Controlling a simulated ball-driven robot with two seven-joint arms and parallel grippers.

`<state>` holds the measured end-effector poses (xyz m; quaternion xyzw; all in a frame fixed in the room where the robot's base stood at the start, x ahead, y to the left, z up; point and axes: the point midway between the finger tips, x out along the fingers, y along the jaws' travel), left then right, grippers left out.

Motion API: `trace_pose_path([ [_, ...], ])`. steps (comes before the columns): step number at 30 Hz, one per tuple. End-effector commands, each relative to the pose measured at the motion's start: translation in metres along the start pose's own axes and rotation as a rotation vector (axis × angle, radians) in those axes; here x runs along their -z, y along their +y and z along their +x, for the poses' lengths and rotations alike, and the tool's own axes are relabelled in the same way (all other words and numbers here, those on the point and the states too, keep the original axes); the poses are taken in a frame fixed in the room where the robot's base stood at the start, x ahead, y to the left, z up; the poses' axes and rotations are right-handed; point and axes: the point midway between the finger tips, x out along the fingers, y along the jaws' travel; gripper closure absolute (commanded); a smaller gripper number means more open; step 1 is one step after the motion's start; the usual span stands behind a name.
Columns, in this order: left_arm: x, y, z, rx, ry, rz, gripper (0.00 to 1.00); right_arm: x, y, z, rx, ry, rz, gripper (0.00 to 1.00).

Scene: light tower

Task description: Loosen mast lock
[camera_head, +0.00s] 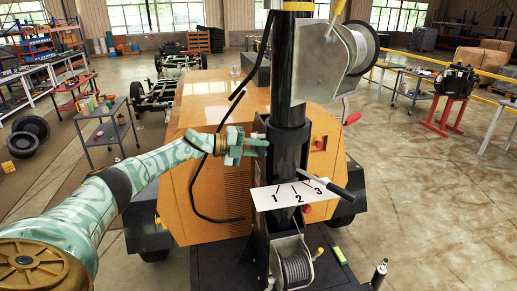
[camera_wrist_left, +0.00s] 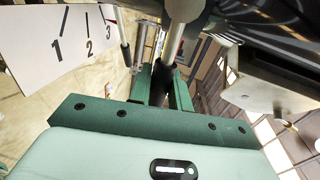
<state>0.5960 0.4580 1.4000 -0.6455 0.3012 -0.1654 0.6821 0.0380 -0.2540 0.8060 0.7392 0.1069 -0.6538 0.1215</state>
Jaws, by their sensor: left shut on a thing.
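The black mast (camera_head: 289,120) stands upright in front of the orange tower cabinet (camera_head: 215,110). My left gripper (camera_head: 258,146) reaches in from the left to the left side of the mast, just above the numbered plate. In the left wrist view its green fingers (camera_wrist_left: 162,88) are closed around a dark grip at the end of a silver rod (camera_wrist_left: 178,38), which looks like the mast lock handle. In the head view this handle is mostly hidden by the fingers. My right gripper is in neither view.
A white plate marked 1, 2, 3 (camera_head: 268,198) sits below the gripper, with a black-handled lever (camera_head: 339,190) at its right. A lower winch (camera_head: 294,268) and an upper cable drum (camera_head: 357,48) are on the mast. A red-tipped crank (camera_head: 352,118) sticks out right.

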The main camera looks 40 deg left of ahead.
Motion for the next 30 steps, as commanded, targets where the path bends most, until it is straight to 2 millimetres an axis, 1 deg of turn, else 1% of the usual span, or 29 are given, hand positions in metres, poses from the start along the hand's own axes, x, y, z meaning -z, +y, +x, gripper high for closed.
trace_pose_path([
  [1, -0.001, -0.004, -0.001, 0.007, -0.003, -0.001, 1.00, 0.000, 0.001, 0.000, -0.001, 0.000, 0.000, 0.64],
  [3, -0.001, -0.004, -0.001, 0.008, -0.003, -0.001, 1.00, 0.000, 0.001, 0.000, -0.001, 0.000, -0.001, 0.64],
  [4, -0.001, -0.004, -0.001, 0.008, -0.003, -0.001, 0.78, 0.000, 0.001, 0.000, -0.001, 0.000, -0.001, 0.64],
  [6, -0.001, -0.004, -0.001, 0.007, -0.003, -0.001, 0.61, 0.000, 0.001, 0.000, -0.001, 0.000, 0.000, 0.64],
  [14, -0.001, -0.002, -0.001, 0.004, -0.001, 0.000, 0.61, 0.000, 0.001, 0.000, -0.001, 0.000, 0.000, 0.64],
  [16, -0.001, -0.001, -0.004, 0.003, -0.002, 0.000, 0.61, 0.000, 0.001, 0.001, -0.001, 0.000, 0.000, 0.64],
  [18, -0.001, 0.000, -0.011, 0.003, -0.002, 0.000, 0.61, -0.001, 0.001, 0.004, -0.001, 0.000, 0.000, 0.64],
  [20, -0.001, 0.001, -0.021, 0.002, -0.003, 0.001, 0.61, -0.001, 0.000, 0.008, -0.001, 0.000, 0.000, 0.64],
  [23, -0.002, 0.004, -0.044, -0.001, -0.005, 0.001, 0.61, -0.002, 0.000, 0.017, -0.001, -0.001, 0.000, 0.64],
  [30, -0.002, 0.006, -0.110, -0.002, -0.004, 0.001, 0.61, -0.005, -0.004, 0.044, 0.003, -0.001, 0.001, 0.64],
])
